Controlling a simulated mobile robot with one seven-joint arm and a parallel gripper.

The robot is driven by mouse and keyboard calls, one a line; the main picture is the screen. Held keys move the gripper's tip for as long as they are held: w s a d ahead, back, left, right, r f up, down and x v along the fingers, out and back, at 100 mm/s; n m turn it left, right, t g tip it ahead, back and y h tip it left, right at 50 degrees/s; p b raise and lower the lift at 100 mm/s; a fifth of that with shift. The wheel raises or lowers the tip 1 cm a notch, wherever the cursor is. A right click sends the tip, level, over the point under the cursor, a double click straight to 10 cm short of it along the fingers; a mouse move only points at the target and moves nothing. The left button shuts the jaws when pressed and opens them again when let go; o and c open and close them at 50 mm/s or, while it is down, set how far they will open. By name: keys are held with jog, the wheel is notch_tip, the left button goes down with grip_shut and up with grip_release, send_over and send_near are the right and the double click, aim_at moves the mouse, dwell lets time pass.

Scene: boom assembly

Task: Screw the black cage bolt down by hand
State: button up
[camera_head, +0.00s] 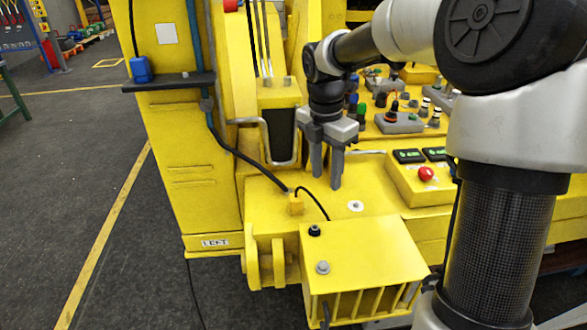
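The yellow cage (365,252) is a box with a flat top and barred front at the bottom middle of the view. The black cage bolt (314,231) stands at the back left corner of its top. How far it is screwed in cannot be told. A grey bolt (322,267) sits nearer the front left edge of the same top. My gripper (327,182) points down over the yellow deck, behind and above the cage, apart from the black bolt. Its two fingers have a gap between them and hold nothing visible.
A black cable (316,201) arcs from a small yellow block (296,204) toward the cage. A control box with a red button (426,173) stands at right. My arm fills the right side. Open dark floor (75,190) lies left.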

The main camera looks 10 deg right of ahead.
aim_at(315, 227)
jog(key=f+n, duration=0.1)
jog(key=f, duration=0.5)
jog(key=w+f+n, duration=0.1)
jog(key=f, duration=0.5)
jog(key=w+a+f+n+b, duration=0.1)
jog(key=f, duration=0.5)
jog(key=shift+w+a+f+y, duration=0.1)
jog(key=shift+w+f+y, duration=0.05)
jog(key=shift+f+y, duration=0.25)
grip_shut()
